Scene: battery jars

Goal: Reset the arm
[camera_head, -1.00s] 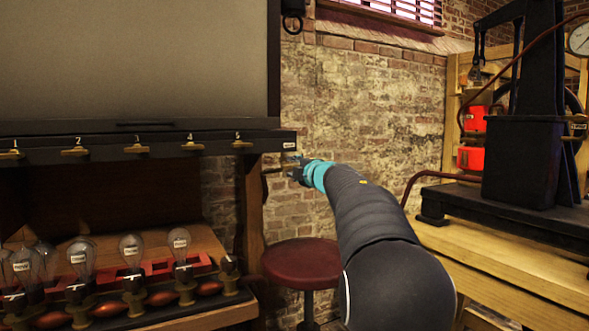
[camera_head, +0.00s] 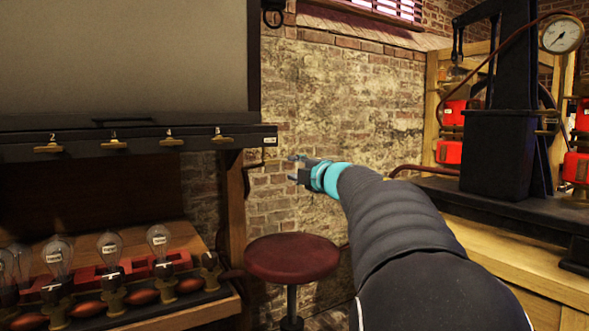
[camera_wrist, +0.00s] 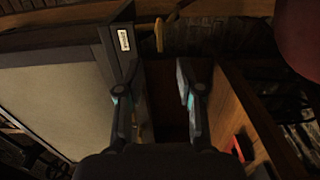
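My gripper (camera_head: 297,170) is at the end of my arm in the middle of the head view, in front of the brick wall and just right of the dark board's end. Its two fingers are spread with a gap between them and nothing in it. In the wrist view my gripper (camera_wrist: 150,90) also shows open, with the dark rail (camera_wrist: 120,45) and its small label beside the left finger and a wooden post's side near the right finger.
A numbered rail (camera_head: 130,143) with brass hooks runs under the grey board (camera_head: 120,55). Bulbs (camera_head: 108,250) stand on a bench at lower left. A red stool (camera_head: 291,258) stands below my gripper. A black press (camera_head: 500,130) with a gauge (camera_head: 561,34) is at right.

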